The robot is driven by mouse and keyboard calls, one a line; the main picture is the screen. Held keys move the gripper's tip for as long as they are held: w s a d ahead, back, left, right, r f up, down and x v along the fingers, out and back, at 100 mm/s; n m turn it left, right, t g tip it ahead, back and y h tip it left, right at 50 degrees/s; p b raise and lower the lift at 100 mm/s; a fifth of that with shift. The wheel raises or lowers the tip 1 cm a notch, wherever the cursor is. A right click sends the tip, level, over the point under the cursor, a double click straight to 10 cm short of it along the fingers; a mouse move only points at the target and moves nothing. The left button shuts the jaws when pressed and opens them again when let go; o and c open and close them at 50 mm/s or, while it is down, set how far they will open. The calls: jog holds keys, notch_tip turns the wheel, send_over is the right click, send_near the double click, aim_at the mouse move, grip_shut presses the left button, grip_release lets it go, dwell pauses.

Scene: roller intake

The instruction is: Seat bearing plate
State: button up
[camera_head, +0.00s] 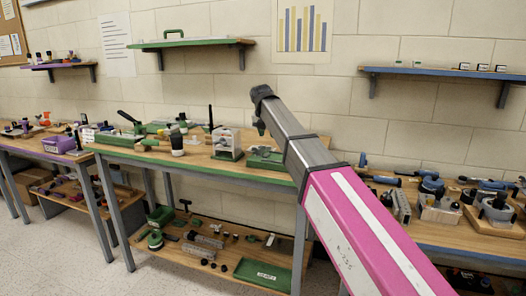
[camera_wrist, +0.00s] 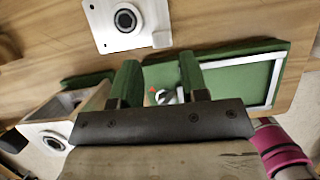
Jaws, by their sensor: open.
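In the wrist view my gripper (camera_wrist: 159,62) is open, with its two green fingers apart and nothing seen held between them. A white plate with a dark round bearing (camera_wrist: 128,18) lies on the wooden bench beyond the fingers, apart from them. At the left is a pale block (camera_wrist: 40,127) with an open top and a second round bearing on its face, partly cut off by my gripper. A pale housing with a round bearing (camera_head: 226,145) stands upright on the green-edged bench in the head view.
A green tray with a white border (camera_wrist: 235,80) lies under and right of the fingers. A green fixture (camera_head: 118,138) and small parts stand on the bench's left. A green bin (camera_head: 262,275) is on the shelf below. The right bench (camera_head: 455,238) is crowded with blue tools.

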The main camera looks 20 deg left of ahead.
jog(key=x, duration=0.7)
jog(key=shift+s+f, duration=0.15)
jog(key=shift+f, duration=0.1)
jog(key=shift+c, duration=0.3)
grip_shut()
